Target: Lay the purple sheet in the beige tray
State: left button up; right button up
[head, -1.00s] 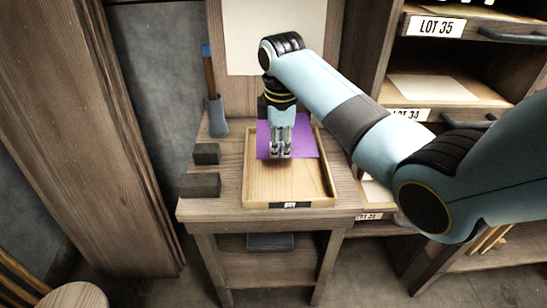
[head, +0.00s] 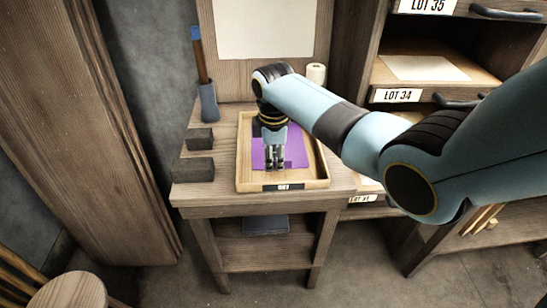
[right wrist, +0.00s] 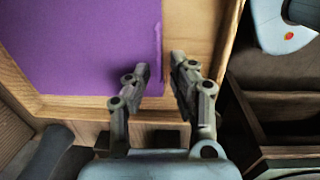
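The beige tray (head: 322,165) is a shallow wooden box on a small workbench, with a dark label on its front. The purple sheet (head: 296,150) is inside the tray's outline and looks flat on its floor, towards the back and left. My right gripper (head: 275,166) points down over the sheet and hides part of it. In the right wrist view the fingers (right wrist: 161,62) are apart, with the sheet's edge (right wrist: 90,45) running between them and bare tray wood (right wrist: 205,20) beside it. My left gripper is not in view.
A pale panel (head: 265,25) is behind the bench. Shelves with LOT labels (head: 397,95) stand at the right.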

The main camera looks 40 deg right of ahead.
jog(key=shift+o, duration=0.2)
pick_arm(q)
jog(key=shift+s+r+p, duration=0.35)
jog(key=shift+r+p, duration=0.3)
pick_arm(e)
notch_tip(320, 180, up, 12)
jog(key=shift+s+a, duration=0.25)
jog(key=shift+s, duration=0.1)
